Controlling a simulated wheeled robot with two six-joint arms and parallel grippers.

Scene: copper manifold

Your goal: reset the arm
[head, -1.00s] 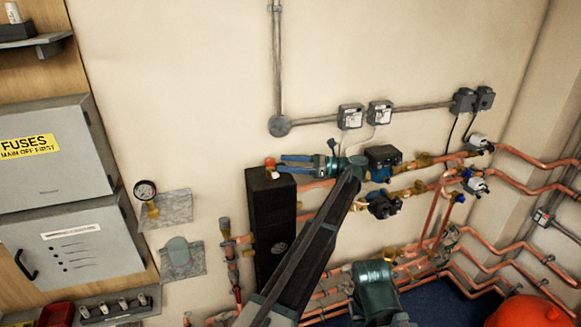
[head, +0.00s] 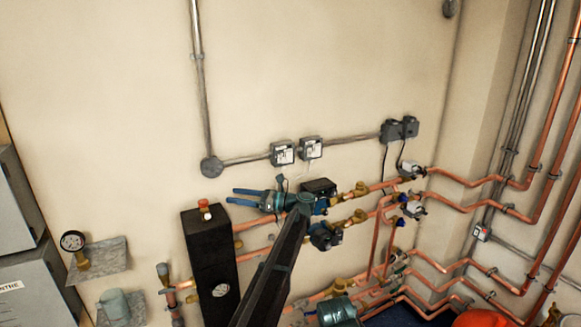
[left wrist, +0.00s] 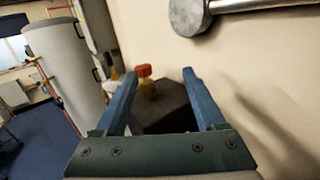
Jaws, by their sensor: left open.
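My left gripper (head: 232,196) shows in the head view, its two blue fingers pointing left, above and to the right of a black box-shaped unit. In the left wrist view, the left gripper (left wrist: 160,95) is open, with nothing between its fingertips. The dark unit (left wrist: 172,108) with a red-capped brass fitting (left wrist: 146,84) lies beyond the fingers. My left arm comes up from the bottom of the head view and hides part of the pipework. My right gripper is not in view.
The black unit (head: 212,262) has a red cap (head: 204,203) on top. Copper pipes (head: 470,180) with valves and pumps run along the wall. Grey boxes (head: 283,153) and conduit (head: 206,110) are above. A pressure gauge (head: 73,241) is at left.

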